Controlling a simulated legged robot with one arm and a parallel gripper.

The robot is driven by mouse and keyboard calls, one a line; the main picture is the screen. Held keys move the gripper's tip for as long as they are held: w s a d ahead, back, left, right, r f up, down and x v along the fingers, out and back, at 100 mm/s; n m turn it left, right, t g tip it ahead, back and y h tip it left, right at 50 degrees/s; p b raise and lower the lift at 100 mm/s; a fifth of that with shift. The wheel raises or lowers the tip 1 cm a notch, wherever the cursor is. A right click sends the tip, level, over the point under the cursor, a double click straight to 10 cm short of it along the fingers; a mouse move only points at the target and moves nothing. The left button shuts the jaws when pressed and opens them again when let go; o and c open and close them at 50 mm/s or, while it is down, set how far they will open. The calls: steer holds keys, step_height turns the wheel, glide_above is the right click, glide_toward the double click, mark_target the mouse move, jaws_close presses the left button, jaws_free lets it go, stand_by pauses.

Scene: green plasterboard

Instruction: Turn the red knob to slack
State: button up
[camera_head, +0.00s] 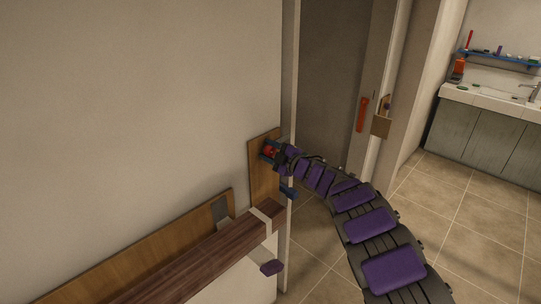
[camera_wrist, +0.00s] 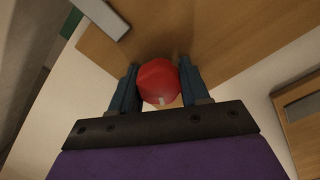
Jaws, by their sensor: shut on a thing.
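The red knob (camera_wrist: 158,80) is round, with a small pale mark on its near edge. It is mounted on a wooden board (camera_head: 261,187) on the wall, and also shows small in the head view (camera_head: 269,152). My gripper (camera_wrist: 159,85) has its two dark blue fingers on either side of the knob and is shut on it. In the head view my gripper (camera_head: 272,153) is at the board's upper part, and my purple and black arm reaches to it from the lower right. The knob's base is hidden behind the knob in the wrist view.
A dark wooden ledge (camera_head: 200,262) runs along the wall below the board. A doorway stands right of the board, with a red-orange handle (camera_head: 362,114) on its far side. A counter with a sink (camera_head: 500,104) is at far right. The tiled floor (camera_head: 470,205) is clear.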

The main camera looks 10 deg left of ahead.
steer(key=shift+a+r+n, duration=0.1)
steer(key=shift+r+n, duration=0.2)
steer(key=shift+c, duration=0.2)
steer(key=o, duration=1)
steer(key=shift+s+a, duration=0.1)
steer(key=shift+o, duration=0.2)
steer(key=shift+f, duration=0.25)
steer(key=p+v, duration=0.1)
steer(key=v, duration=1.6)
steer(key=shift+p, duration=0.4)
steer(key=shift+f, duration=0.1)
